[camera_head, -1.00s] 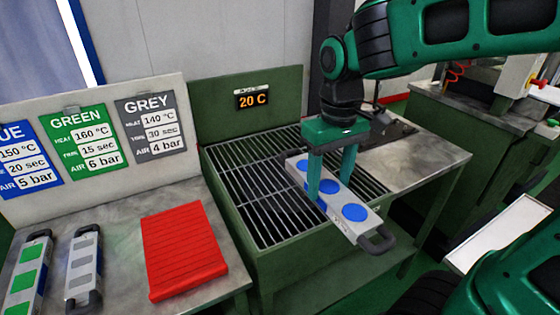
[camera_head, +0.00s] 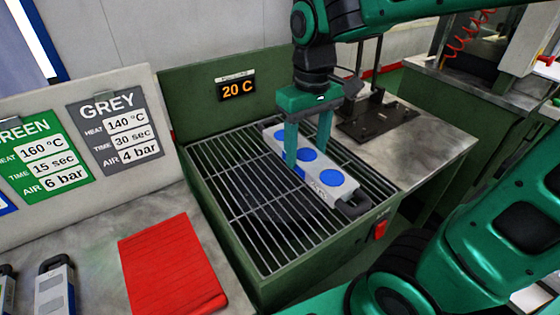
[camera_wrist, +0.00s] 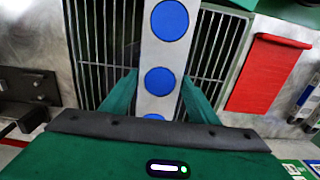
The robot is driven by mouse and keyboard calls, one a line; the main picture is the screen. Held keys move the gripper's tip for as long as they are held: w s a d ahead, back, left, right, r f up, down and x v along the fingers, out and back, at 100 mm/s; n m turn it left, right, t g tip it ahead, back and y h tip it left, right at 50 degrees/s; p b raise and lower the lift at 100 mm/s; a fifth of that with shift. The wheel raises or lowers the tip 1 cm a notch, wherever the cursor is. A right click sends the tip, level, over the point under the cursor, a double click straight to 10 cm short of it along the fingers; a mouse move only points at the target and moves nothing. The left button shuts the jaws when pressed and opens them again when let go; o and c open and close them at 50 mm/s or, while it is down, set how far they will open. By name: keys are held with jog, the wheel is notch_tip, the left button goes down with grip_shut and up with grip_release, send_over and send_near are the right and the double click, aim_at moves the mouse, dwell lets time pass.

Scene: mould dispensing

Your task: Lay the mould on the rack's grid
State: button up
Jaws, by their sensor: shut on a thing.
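The mould is a grey bar with round blue faces and a dark handle (camera_head: 328,178); it also shows in the wrist view (camera_wrist: 165,55). My gripper (camera_head: 307,158) is shut on the mould, one finger on each side. The rack's grid of dark metal bars (camera_head: 262,205) sits in a green frame below. The mould is over the right part of the grid, its handle end towards the frame's front right edge. I cannot tell whether the mould touches the bars. My gripper hides part of the mould's middle.
A red ribbed mat (camera_head: 172,265) lies on the bench at left. Other moulds with handles (camera_head: 55,285) lie at lower left. A display reading 20 C (camera_head: 237,91) is on the rack's back panel. A metal table (camera_head: 420,150) adjoins at right. The grid's left part is bare.

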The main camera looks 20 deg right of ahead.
jog(key=w+f, duration=0.2)
jog(key=w, duration=0.1)
jog(key=w+f, duration=0.2)
jog(key=w, duration=0.2)
jog(key=w+f, duration=0.2)
jog(key=w, duration=0.2)
jog(key=shift+a+f, duration=0.3)
jog(key=shift+f, duration=0.05)
jog(key=shift+w+f, duration=0.1)
jog(key=shift+f, duration=1.9)
jog(key=shift+f, duration=0.1)
jog(key=o, duration=1.7)
jog(key=shift+o, duration=0.2)
notch_tip(320, 180, up, 12)
jog(key=s+d+f+m, duration=0.1)
jog(key=s+d+m, duration=0.2)
jog(key=s+d, duration=0.2)
jog(key=s+d+f+m, duration=0.2)
jog(key=s+d, duration=0.4)
jog(key=s, duration=0.6)
jog(key=s+d+f+m, duration=0.2)
jog(key=s+d, duration=0.3)
jog(key=s, duration=0.3)
jog(key=shift+s+d+f+m, duration=0.15)
jog(key=shift+s+d+m, duration=0.2)
jog(key=shift+m, duration=0.45)
